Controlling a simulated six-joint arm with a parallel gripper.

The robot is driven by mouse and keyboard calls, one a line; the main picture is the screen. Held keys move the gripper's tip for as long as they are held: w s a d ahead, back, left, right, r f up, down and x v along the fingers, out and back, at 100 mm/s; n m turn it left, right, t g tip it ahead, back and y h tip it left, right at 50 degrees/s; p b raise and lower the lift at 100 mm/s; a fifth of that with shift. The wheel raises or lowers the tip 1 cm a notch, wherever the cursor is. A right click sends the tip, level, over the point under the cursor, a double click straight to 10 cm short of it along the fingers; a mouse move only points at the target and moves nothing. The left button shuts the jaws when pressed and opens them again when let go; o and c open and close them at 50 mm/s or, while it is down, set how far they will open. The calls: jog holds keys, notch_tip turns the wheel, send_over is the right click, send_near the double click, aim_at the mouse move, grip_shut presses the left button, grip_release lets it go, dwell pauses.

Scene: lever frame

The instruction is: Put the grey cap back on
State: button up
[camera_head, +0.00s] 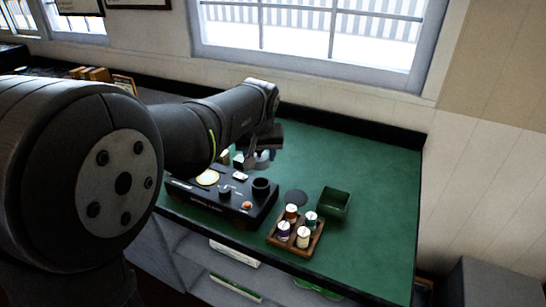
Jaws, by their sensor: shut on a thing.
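My gripper (260,160) is in front of my arm's end, above the back of a black box (210,192). It is shut on a small greyish thing; the fingers and the small size hide its shape, and I cannot tell for sure that it is the grey cap. The black box carries a pale yellow disc (207,177), a black upright cylinder (261,186), a short dark knob (225,191), a small white piece (240,176) and an orange button (247,205). My arm and gripper hide part of the box's back edge.
A wooden tray (272,241) with several white-topped coloured pieces stands right of the box, near the table's front edge. A dark round disc (296,197) lies behind it, beside an open green bin (334,202). The green table top (370,180) is clear at the right and back.

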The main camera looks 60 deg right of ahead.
jog(key=shift+f, duration=2.95)
jog(key=shift+f, duration=0.2)
jog(key=o, duration=1.5)
jog(key=shift+r, duration=3.55)
grip_shut()
